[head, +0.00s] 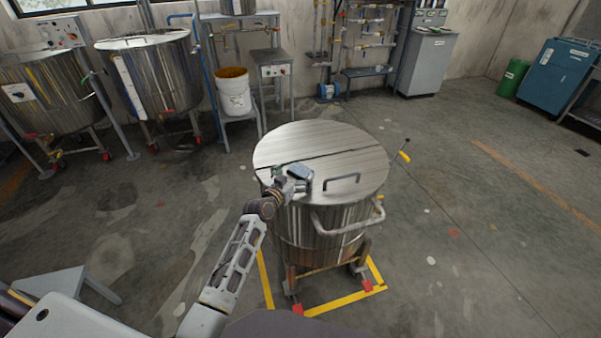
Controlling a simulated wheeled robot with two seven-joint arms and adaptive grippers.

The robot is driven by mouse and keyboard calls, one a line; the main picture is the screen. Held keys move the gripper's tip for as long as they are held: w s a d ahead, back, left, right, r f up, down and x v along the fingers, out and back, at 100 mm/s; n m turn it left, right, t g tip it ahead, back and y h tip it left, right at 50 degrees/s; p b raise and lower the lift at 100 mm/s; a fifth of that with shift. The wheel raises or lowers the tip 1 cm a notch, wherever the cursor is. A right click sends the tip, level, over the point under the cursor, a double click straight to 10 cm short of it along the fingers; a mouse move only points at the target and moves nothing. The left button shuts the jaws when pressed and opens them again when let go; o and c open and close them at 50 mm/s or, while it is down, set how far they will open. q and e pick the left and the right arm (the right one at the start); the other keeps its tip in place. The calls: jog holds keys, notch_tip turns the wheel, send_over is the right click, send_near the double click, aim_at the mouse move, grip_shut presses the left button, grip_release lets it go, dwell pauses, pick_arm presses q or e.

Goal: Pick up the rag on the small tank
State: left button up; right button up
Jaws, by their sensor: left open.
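The small tank (340,222) is a round steel vessel in the middle of the head view, with a split metal lid (335,150) and a handle on the lid. My left gripper (301,178) is over the front left part of the lid, left of the lid handle (342,182). It is open. I cannot make out a separate rag on the lid. A small dark grey patch at the gripper could be part of the gripper or cloth, and I cannot tell which. My right gripper is not in view.
The tank stands on a wheeled frame within yellow floor lines (345,299). Larger tanks (155,75) and a white bucket (234,98) stand at the back left.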

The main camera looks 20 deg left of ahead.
aim_at(297, 173)
pick_arm(q)
jog(key=shift+x, duration=0.8)
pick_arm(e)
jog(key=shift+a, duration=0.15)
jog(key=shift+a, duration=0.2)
pick_arm(q)
jog(key=c, duration=0.8)
jog(key=shift+r, duration=0.45)
notch_tip(297, 173, up, 8)
jog(key=shift+f+p, duration=0.1)
jog(key=shift+p, duration=0.35)
jog(key=shift+r, duration=0.65)
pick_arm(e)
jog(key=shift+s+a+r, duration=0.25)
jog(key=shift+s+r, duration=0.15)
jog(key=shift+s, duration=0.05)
